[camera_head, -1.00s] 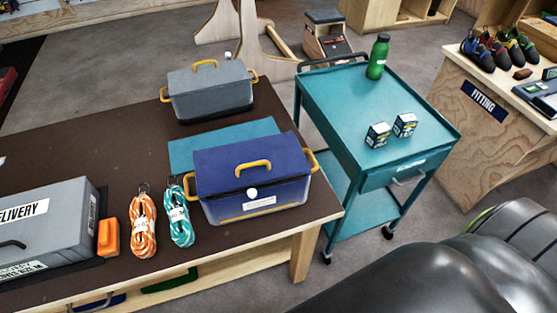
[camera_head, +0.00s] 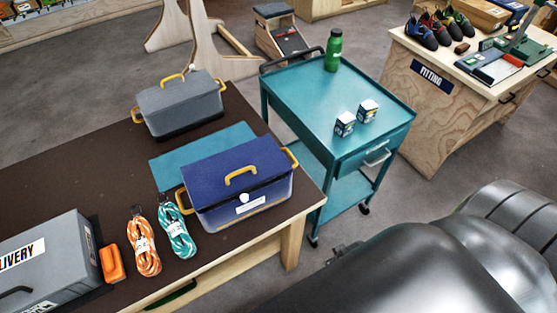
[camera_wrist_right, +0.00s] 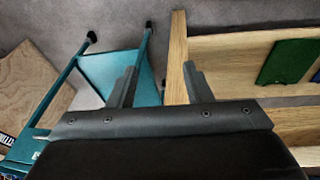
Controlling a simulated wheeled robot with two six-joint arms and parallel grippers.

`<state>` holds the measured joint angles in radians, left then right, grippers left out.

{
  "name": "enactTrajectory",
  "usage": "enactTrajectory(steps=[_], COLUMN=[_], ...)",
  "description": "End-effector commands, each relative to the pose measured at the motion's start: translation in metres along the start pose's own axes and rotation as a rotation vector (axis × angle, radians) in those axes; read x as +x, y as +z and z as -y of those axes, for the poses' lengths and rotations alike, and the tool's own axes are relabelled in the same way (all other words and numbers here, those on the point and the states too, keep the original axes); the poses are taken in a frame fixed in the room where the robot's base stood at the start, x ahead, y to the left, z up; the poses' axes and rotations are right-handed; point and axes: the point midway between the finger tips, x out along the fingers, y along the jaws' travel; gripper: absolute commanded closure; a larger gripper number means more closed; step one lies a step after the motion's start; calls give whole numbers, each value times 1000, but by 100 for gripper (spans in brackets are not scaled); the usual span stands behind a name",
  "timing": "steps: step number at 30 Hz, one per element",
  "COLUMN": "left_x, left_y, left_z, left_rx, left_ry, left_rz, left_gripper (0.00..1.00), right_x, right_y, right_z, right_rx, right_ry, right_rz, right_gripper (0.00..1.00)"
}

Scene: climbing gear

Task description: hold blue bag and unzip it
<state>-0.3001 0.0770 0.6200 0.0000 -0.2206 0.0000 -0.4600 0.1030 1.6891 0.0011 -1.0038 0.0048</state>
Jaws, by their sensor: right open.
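The blue bag (camera_head: 226,205) sits closed near the right end of the brown table, with a yellow handle on its lid and yellow loops at its ends. A round white knob (camera_head: 244,198) shows at the upper edge of its front, above a white label. My right gripper (camera_wrist_right: 161,69) is open and empty in the right wrist view, low over the floor between the table's wooden edge and the teal cart. A small dark part that may be its tip shows right of the table in the head view. The bag is not in the wrist view. My left gripper is not in view.
A grey bag (camera_head: 180,105) stands behind on the table (camera_head: 75,165). Orange rope (camera_head: 144,245) and teal rope (camera_head: 177,232) lie left of the blue bag, by a grey case (camera_head: 45,260). A teal cart (camera_head: 310,95) stands close to the table's right end.

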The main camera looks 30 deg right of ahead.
Motion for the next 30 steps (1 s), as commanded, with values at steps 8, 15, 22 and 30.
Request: enactTrajectory(steps=[8, 15, 22, 30], left_x=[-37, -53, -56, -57], left_y=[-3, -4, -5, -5], left_z=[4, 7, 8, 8], left_rx=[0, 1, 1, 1], left_ry=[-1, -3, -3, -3], left_rz=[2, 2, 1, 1], left_gripper=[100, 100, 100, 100], right_x=[-145, -243, -284, -317], right_y=[-65, -128, -174, -217], right_z=[-3, 24, 54, 82], right_rx=[117, 537, 934, 1309], right_ry=[-25, -187, -342, -457], right_rz=[-71, -93, -17, 133], right_gripper=[55, 55, 55, 55])
